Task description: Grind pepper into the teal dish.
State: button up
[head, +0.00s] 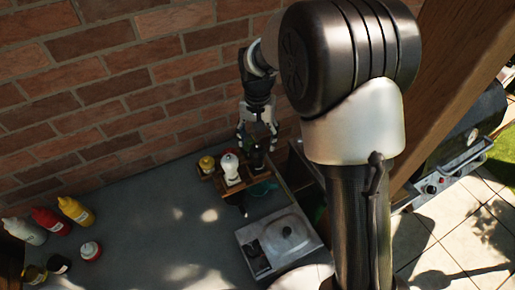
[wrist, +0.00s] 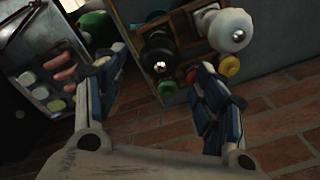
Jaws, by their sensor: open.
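A black pepper mill (head: 257,160) stands at the right end of a wooden caddy (head: 236,187), beside a white mill (head: 230,170). In the wrist view the black mill (wrist: 160,58) shows end-on between my fingertips, with the white mill (wrist: 228,30) to its right. My gripper (head: 257,143) is open and empty, just above the black mill, with its fingers spread to either side. A teal patch (head: 263,188), perhaps the teal dish, shows partly hidden beside the caddy. A green rounded thing (wrist: 98,27) shows at the upper left in the wrist view.
A yellow-capped container (head: 206,164) is at the caddy's left end. Several sauce bottles (head: 76,210) stand at the left of the grey table (head: 160,225). A lidded metal bin (head: 285,235) is in front right. A brick wall (head: 120,90) rises close behind.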

aim_at(258, 147)
notch_tip(258, 147, down, 5)
dwell(0.3)
